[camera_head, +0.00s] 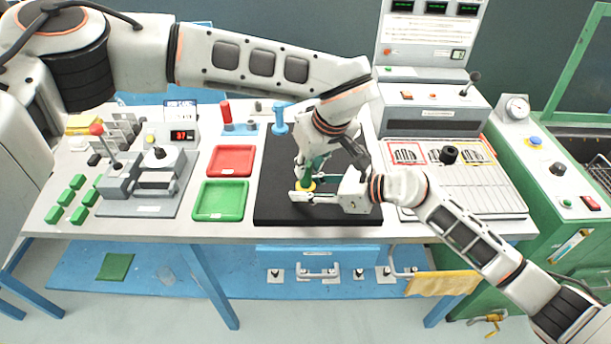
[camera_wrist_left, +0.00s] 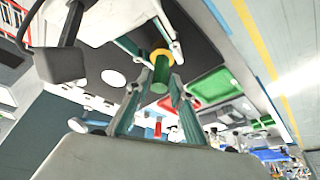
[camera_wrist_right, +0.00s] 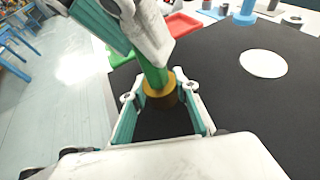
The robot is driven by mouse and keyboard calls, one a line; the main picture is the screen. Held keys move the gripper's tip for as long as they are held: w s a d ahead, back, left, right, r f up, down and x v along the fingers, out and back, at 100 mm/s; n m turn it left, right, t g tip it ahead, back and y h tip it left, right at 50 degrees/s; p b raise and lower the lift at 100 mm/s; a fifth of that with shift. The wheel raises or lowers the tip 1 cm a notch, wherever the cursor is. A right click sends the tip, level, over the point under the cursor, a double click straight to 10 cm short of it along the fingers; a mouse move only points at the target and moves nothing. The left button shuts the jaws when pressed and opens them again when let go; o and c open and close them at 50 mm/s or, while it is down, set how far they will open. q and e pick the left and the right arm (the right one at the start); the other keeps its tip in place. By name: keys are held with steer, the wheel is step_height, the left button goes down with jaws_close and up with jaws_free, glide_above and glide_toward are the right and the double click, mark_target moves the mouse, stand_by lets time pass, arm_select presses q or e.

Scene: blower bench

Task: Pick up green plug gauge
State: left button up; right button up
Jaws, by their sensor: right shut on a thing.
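The green plug gauge (camera_head: 308,181) is upright over the black mat (camera_head: 275,212), with a green handle and a yellow collar. In the right wrist view, my right gripper (camera_wrist_right: 160,92) is shut on the gauge (camera_wrist_right: 153,72) around its collar. In the head view, my right gripper (camera_head: 305,195) reaches it from the right, low over the mat. My left gripper (camera_head: 311,166) is above it. In the left wrist view, the left fingers (camera_wrist_left: 159,80) stand apart on either side of the green handle (camera_wrist_left: 160,73). The gauge's lower end is partly hidden.
A red tray (camera_head: 231,160) and a green tray (camera_head: 220,200) lie left of the mat. A blue gauge (camera_head: 280,120) and a red gauge (camera_head: 226,112) stand behind. A lever fixture (camera_head: 150,180) is at left, and a slotted panel (camera_head: 480,190) at right.

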arm_select(q)
steer(key=x, duration=0.4)
steer(key=shift+a, duration=0.15)
jaws_close()
step_height(320, 180, up, 10)
arm_select(e)
steer(key=o, duration=1.4)
